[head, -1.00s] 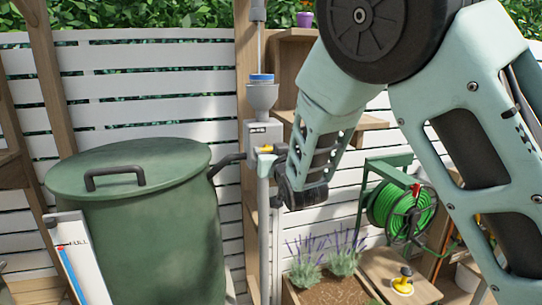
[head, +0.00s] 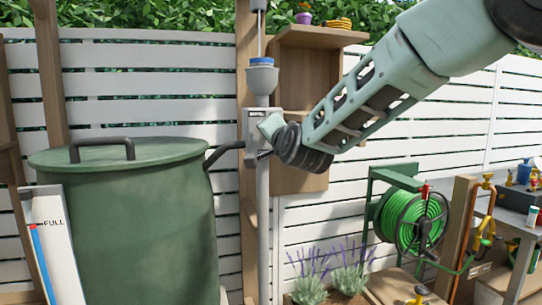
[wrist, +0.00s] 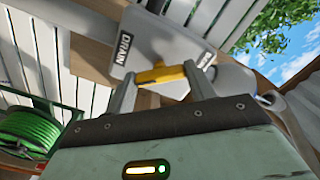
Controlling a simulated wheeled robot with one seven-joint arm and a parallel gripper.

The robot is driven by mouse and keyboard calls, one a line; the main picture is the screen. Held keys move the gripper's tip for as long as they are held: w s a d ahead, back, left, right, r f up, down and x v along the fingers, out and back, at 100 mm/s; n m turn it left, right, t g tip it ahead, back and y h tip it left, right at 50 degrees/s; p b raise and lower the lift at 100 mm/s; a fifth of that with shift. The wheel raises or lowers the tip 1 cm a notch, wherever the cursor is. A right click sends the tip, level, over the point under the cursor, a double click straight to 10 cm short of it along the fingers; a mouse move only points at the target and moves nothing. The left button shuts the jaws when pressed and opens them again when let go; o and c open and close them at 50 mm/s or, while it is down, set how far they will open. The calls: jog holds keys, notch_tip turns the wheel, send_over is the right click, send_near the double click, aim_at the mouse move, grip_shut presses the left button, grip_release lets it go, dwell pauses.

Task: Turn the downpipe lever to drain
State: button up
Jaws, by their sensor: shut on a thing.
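The grey diverter box (head: 251,122) sits on the downpipe (head: 263,225) beside the green barrel. In the wrist view its plate (wrist: 165,40) carries a label reading DRAIN and a second label too small to read surely. The yellow lever (wrist: 162,74) lies crosswise between the two fingers of my gripper (wrist: 161,84), which is shut on it. In the head view my gripper (head: 268,138) is at the right side of the box and hides the lever.
The green water barrel (head: 130,225) with its black lid handle stands left, joined to the box by a dark pipe (head: 224,151). A level gauge (head: 52,245) marked FULL is in front. A wooden shelf (head: 305,100), a green hose reel (head: 410,222) and lavender (head: 330,275) are to the right.

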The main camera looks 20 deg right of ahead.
jog(key=m+b, duration=0.7)
jog(key=b, duration=0.1)
jog(key=shift+f+b, duration=0.1)
jog(key=shift+b, duration=0.2)
jog(key=shift+m, duration=0.4)
jog(key=o, duration=1)
jog(key=shift+s, duration=0.1)
